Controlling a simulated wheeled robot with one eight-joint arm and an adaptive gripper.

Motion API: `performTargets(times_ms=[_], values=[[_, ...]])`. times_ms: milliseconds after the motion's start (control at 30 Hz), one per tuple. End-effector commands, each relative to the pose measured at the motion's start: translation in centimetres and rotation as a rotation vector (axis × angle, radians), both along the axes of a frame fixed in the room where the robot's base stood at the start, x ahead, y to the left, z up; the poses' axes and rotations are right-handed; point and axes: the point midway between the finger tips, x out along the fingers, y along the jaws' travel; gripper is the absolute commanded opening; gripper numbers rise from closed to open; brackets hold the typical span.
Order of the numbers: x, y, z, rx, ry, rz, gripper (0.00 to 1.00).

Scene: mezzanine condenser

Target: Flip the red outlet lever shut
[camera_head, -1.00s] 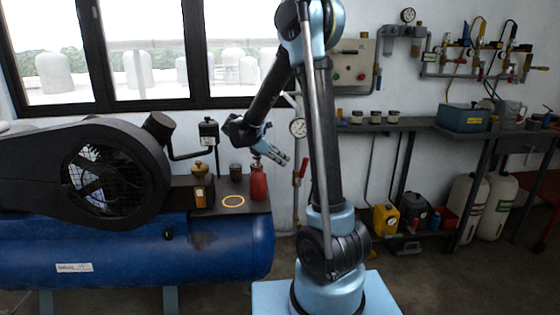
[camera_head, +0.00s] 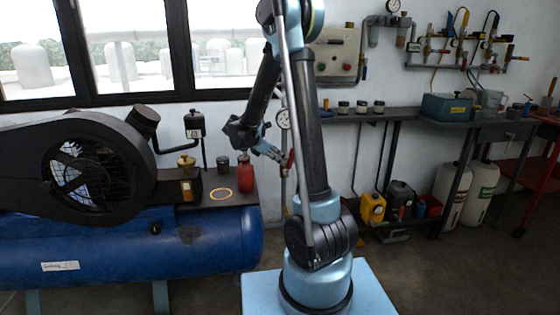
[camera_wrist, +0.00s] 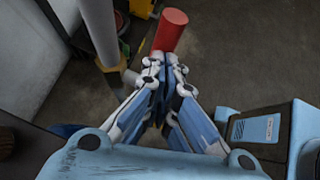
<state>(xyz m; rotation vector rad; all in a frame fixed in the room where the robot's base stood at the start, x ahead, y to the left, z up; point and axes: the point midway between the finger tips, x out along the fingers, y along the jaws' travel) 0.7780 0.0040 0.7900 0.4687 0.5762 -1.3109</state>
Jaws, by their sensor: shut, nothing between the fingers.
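The red outlet lever (camera_head: 291,161) is on the upright pipe below the round gauge, partly behind my arm in the head view. In the wrist view its red grip (camera_wrist: 171,31) shows as a thick cylinder just beyond my fingertips. My gripper (camera_head: 281,158) is at the left side of the lever. In the wrist view my gripper (camera_wrist: 163,64) is shut and empty, its tips close under the near end of the red grip. I cannot tell whether they touch it. The valve body is not clear in either view.
A red bottle (camera_head: 245,174) and a brass pot (camera_head: 186,165) stand on the shelf over the blue tank (camera_head: 150,249), left of my gripper. A pale pipe (camera_wrist: 100,30) runs close to my fingers' left in the wrist view. A workbench (camera_head: 400,116) is at right.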

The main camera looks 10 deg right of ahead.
Motion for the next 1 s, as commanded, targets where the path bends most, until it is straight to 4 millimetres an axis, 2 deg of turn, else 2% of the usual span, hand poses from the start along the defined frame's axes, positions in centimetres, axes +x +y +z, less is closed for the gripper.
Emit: performTargets(times_ms=[200,567,767,1000], values=[[-0.1,-2.2,0.4,0.0,0.0,-0.003,0.0],[0.0,-2.3,0.4,0.0,0.0,0.0,0.0],[-0.2,-1.5,1.6,0.0,0.0,-0.002,0.0],[-0.6,0.5,4.9,0.0,0.001,-0.008,0.0]])
